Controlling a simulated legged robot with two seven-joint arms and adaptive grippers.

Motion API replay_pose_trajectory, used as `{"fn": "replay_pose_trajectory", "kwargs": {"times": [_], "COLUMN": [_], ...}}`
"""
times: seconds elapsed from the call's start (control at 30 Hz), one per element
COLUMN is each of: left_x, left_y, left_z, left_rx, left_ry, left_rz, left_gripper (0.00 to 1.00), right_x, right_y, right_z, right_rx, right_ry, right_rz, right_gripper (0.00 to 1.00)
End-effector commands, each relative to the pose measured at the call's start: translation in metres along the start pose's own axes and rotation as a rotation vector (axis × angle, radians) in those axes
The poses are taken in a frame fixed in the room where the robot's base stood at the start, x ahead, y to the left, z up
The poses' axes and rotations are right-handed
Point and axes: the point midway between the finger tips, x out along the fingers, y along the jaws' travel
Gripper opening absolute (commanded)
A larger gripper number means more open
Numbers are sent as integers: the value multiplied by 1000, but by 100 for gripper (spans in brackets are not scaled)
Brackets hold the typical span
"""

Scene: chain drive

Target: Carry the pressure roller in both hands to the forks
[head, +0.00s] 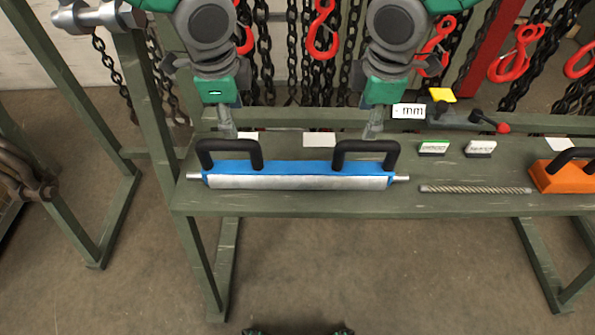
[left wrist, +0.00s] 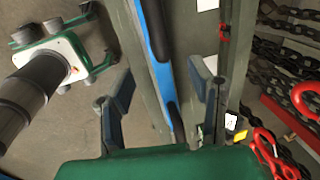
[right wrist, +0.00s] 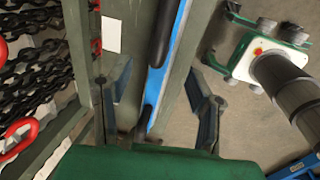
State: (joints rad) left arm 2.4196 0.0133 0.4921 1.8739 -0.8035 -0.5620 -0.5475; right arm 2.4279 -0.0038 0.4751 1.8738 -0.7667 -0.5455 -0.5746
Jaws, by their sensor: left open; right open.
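The pressure roller (head: 300,182) lies lengthwise on a green bench (head: 290,204). It has a silver roller, a blue frame and two black handles, the left one (head: 230,147) and the right one (head: 365,147). My left gripper (head: 226,132) is open and empty, pointing down near the left handle. My right gripper (head: 372,132) is open and empty near the right handle. The blue frame passes between the open fingers in the left wrist view (left wrist: 165,75) and in the right wrist view (right wrist: 155,85). No contact shows. I cannot pick out the forks.
A twisted steel rod (head: 475,189) and an orange block with a black handle (head: 565,175) lie to the right on the bench. Chains with red hooks (head: 322,30) hang at the back. Floor in front is clear.

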Motion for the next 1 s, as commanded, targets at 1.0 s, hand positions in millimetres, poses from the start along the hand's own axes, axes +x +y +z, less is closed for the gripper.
{"fn": "replay_pose_trajectory", "kwargs": {"times": [1.0], "left_x": [104], "left_y": [0], "left_z": [0], "left_rx": [-1], "left_ry": [0], "left_rz": [-2], "left_gripper": [44], "right_x": [104], "right_y": [-1], "right_z": [0], "right_rx": [1], "right_ry": [0], "right_rz": [2], "right_gripper": [44]}}
